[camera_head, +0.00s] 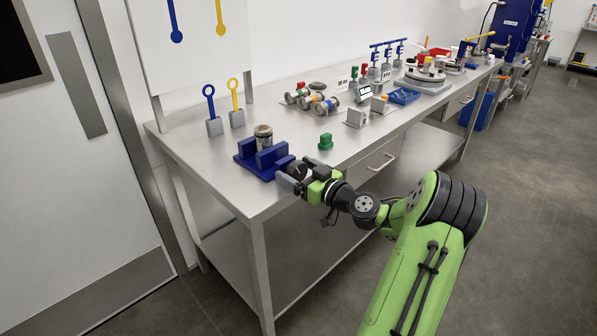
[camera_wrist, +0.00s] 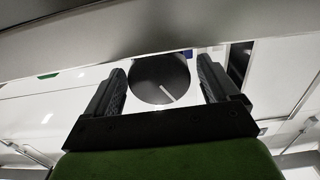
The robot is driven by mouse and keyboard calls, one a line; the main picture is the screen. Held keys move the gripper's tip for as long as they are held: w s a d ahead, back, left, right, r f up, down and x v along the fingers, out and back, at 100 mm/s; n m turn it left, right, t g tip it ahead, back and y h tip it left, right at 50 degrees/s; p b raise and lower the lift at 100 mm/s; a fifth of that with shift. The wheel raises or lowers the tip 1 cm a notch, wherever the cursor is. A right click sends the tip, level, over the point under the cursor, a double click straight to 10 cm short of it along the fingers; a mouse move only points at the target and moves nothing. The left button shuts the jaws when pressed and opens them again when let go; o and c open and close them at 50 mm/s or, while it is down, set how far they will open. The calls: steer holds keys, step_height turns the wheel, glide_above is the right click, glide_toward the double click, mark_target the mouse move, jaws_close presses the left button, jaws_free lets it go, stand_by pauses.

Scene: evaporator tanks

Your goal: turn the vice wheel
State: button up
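The blue vice (camera_head: 270,157) stands near the left front corner of the steel table, with a metal cylinder (camera_head: 264,136) upright between its jaws. My gripper (camera_head: 293,177) is at the table's front edge, at the near right side of the vice. In the wrist view the vice wheel (camera_wrist: 160,78) is a dark round disc with a pale line on its face, pointing to the lower right. The two fingers of my gripper (camera_wrist: 160,72) are apart, one on each side of the wheel. Gaps show between the fingers and the rim. In the head view my gripper mostly hides the wheel.
A small green block (camera_head: 325,142) lies on the table to the right of the vice. Blue and yellow ring-topped pieces (camera_head: 236,102) stand behind it. Several valves and instruments fill the table farther right. The table's front edge (camera_head: 262,220) runs below my gripper.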

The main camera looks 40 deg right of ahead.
steer(key=c, duration=0.9)
steer(key=m+p, duration=0.1)
steer(key=m, duration=0.3)
steer(key=shift+d+m, duration=0.1)
steer(key=shift+m, duration=0.3)
steer(key=o, duration=1)
steer(key=s, duration=0.8)
steer(key=s+b, duration=0.1)
steer(key=s, duration=0.6)
steer(key=shift+s+d, duration=0.2)
steer(key=shift+s, duration=0.2)
